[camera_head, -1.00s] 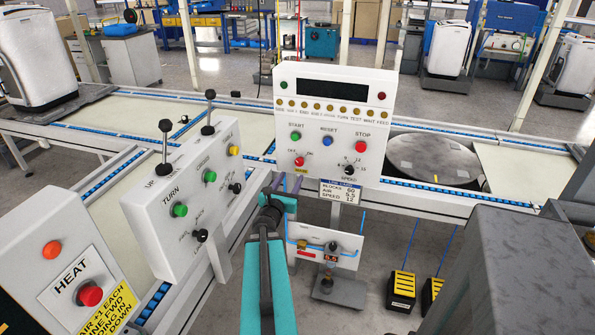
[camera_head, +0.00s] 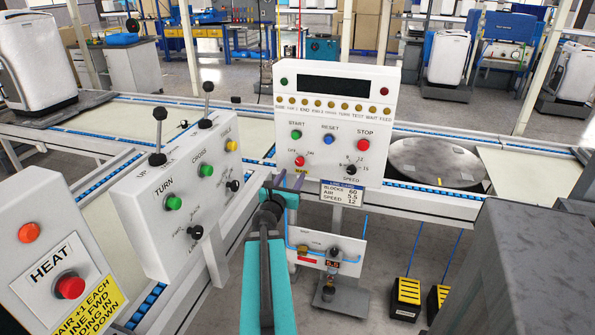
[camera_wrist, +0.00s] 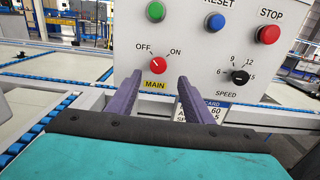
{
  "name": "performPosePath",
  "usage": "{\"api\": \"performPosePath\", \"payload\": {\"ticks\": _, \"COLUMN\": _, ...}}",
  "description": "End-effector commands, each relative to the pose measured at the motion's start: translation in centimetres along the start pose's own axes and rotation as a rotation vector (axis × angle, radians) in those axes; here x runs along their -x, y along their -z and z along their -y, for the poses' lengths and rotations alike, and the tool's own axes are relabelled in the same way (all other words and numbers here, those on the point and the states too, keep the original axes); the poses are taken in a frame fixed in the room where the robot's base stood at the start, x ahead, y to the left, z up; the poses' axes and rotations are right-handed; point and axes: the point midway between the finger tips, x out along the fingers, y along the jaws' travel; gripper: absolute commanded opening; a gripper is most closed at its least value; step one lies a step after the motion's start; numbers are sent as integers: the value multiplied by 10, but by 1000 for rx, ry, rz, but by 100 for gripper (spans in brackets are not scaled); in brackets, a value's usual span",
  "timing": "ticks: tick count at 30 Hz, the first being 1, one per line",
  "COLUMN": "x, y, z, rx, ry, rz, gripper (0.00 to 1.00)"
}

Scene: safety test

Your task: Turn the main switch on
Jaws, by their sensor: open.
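The main switch is a small red knob (camera_head: 299,161) low on the left of the white upright panel (camera_head: 377,108), above a yellow MAIN label. In the wrist view the red knob (camera_wrist: 159,65) sits between the OFF and ON marks, and its pale pointer line slants up and left toward OFF. My gripper (camera_head: 292,180) is just below and in front of the knob. In the wrist view the two purple fingers of my gripper (camera_wrist: 160,80) are spread apart, one to each side below the knob, with nothing between them. I see no clear contact with the knob.
Green START (camera_head: 296,134), blue RESET (camera_head: 328,139) and red STOP (camera_head: 364,145) buttons sit above the switch; a black SPEED knob (camera_head: 351,170) is to its right. A lever box (camera_head: 150,240) and a HEAT box (camera_head: 45,290) stand left. A line card (camera_head: 342,193) hangs below.

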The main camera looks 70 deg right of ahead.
Motion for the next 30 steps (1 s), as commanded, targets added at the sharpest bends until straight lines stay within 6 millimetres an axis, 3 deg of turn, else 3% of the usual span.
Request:
{"api": "performPosePath", "payload": {"ticks": 18, "x": -6, "y": 1, "z": -1, "rx": -3, "ry": -12, "rz": 6, "gripper": 47}}
{"api": "performPosePath", "payload": {"ticks": 30, "x": -46, "y": -2, "z": -2, "rx": -1, "ry": -10, "rz": 6, "gripper": 47}}
